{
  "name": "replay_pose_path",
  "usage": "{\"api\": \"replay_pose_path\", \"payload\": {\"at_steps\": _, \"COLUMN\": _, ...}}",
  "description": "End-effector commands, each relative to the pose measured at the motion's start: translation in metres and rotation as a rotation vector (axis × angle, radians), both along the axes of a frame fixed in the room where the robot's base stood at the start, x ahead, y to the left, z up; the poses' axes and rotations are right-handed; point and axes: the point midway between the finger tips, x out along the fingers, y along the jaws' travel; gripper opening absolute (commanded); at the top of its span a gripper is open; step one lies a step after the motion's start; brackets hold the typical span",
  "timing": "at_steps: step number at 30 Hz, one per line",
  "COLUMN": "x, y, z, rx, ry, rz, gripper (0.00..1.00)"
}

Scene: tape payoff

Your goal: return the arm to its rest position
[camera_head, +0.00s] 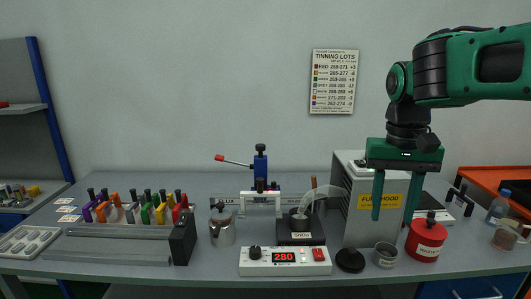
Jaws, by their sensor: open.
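My gripper (394,211) hangs at the right in the head view, on the green and black arm that comes in from the right edge. Its two green fingers point down and stand wide apart, with nothing between them. It appears in front of the grey fume hood box (356,229) with the yellow label. The red canister (426,241) is below and to the right of the fingers. I cannot tell the exact height of the fingertips above the table (120,267).
A soldering station (285,261) reading 280 stands at the front middle. Behind it are a solder pot (301,226) and a blue lever press (260,165).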

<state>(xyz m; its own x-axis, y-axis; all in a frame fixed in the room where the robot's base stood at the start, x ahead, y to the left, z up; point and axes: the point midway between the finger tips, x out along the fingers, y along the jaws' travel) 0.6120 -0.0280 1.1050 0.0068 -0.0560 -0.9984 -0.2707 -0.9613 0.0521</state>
Motion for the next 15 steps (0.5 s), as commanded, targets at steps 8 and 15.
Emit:
{"api": "replay_pose_path", "payload": {"at_steps": 8, "x": -0.113, "y": -0.12, "z": -0.076, "rx": 0.026, "ry": 0.01, "rz": -0.189, "gripper": 0.42}}
{"api": "replay_pose_path", "payload": {"at_steps": 15, "x": -0.184, "y": -0.143, "z": -0.123, "rx": 0.06, "ry": 0.007, "rz": -0.271, "gripper": 0.42}}
